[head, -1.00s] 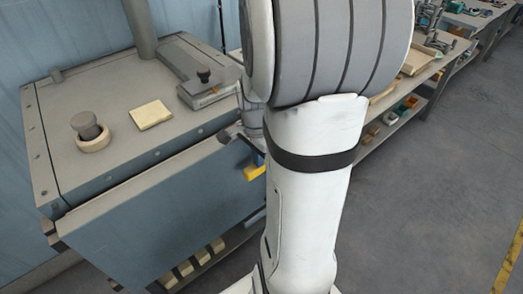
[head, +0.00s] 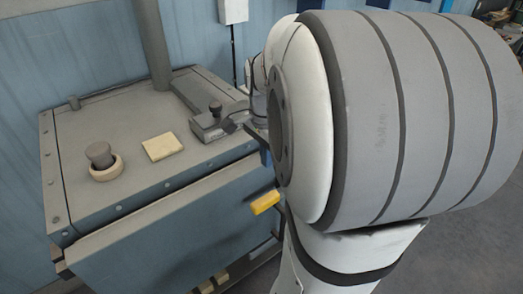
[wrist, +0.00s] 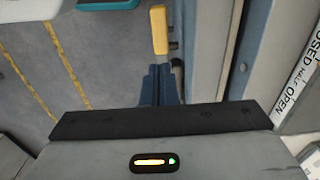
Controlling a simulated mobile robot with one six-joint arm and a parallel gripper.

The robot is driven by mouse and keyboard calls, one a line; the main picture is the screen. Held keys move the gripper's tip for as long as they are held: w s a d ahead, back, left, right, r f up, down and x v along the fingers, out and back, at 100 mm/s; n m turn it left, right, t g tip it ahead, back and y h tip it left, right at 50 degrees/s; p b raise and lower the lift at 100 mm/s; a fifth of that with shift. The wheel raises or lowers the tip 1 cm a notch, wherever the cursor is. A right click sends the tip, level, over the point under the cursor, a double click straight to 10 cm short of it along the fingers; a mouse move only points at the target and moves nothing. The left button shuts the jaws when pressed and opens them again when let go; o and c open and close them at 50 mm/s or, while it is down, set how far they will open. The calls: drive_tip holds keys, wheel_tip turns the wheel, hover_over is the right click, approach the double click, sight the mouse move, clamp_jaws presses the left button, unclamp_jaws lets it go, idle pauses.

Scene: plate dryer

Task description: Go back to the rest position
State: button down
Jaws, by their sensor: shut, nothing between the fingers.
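My gripper (wrist: 164,70) shows in the wrist view with its dark blue fingers together and nothing between them. A yellow handle (wrist: 158,30) lies just beyond the fingertips in that view, apart from them. In the head view the yellow handle (head: 265,202) sticks out at the front right of the dryer cabinet (head: 165,220). My large grey and white arm covers the right half of the head view and hides most of the wrist.
On the cabinet top are a round knob in a pale ring (head: 103,162), a pale yellow pad (head: 162,147) and a grey clamp-like block (head: 215,122). A vertical pipe (head: 152,45) rises behind.

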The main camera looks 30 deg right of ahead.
drive_tip(key=s+a+f+n+t+b, duration=0.1)
drive_tip(key=s+a+n, duration=0.2)
drive_tip(key=a+n, duration=0.4)
drive_tip(key=s+a+n+t, duration=0.2)
drive_tip(key=s+a+n, duration=0.2)
drive_tip(key=a+n, duration=0.3)
drive_tip(key=n, duration=0.3)
drive_tip(key=shift+s+a+f+b, duration=0.25)
drive_tip(key=shift+a+f+b, duration=0.15)
